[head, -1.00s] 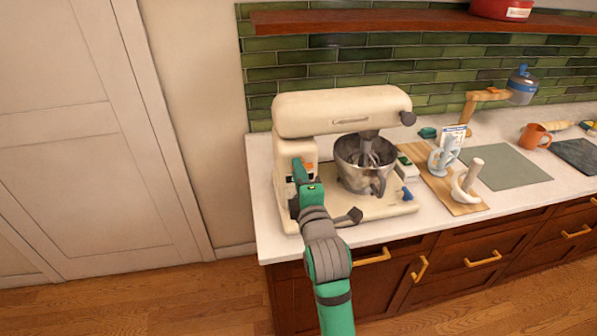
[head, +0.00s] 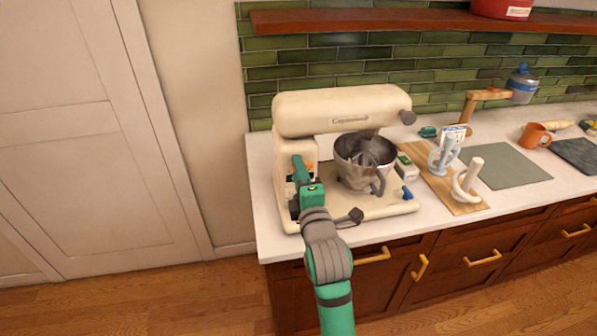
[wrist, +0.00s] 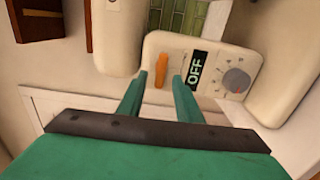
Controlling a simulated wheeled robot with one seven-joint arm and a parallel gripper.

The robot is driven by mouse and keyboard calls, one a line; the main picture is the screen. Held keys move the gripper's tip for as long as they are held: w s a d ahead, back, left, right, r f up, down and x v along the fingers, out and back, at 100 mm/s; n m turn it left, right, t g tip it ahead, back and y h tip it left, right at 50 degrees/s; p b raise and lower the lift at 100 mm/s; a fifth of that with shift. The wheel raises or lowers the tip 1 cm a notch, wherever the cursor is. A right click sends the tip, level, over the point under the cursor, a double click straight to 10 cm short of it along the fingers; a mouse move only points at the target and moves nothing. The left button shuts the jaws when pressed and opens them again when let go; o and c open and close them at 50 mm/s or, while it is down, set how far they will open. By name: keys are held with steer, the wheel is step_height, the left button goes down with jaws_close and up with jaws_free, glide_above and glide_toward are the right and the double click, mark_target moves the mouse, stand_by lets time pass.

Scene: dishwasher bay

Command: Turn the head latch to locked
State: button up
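The cream stand mixer (head: 345,105) stands on the white counter with its head level above a metal bowl (head: 362,180). On its side panel (wrist: 208,48) is an orange lever (wrist: 161,71), which appears to be the head latch; a small part of the orange shows in the head view (head: 311,168). In the wrist view the lever points nearly straight up and down, beside a black OFF label (wrist: 194,70) and a grey dial (wrist: 236,80). My gripper (wrist: 160,80) is open, one finger on each side of the lever, with visible gaps. Contact cannot be told.
A black-knobbed lever (head: 355,215) sticks out near the mixer's base, close to my wrist. A shelf (head: 420,22) runs above. The floor in front is clear.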

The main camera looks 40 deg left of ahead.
steer(key=v, duration=1)
steer(key=shift+s, duration=0.2)
steer(key=shift+d, duration=0.1)
steer(key=s+d+f+m+t+h, duration=0.3)
steer(key=d+f+m+h, duration=0.2)
steer(key=d+f+m, duration=0.35)
steer(key=s+d+f+m+t+h, duration=0.2)
steer(key=d+f+m+h, duration=0.3)
steer(key=f+m, duration=0.55)
steer(key=s+d+f+m+h, duration=0.2)
steer(key=s+d+f+m, duration=0.2)
steer(key=s+d, duration=0.3)
steer(key=s+d+f+m+g+h, duration=0.1)
steer(key=s+d+f+m, duration=0.3)
steer(key=s, duration=1.2)
steer(key=d+m, duration=0.1)
steer(key=d, duration=0.3)
steer(key=shift+s+d+h, duration=0.15)
steer(key=shift+s+h, duration=0.1)
steer(key=shift+h, duration=0.15)
steer(key=shift+c, duration=0.3)
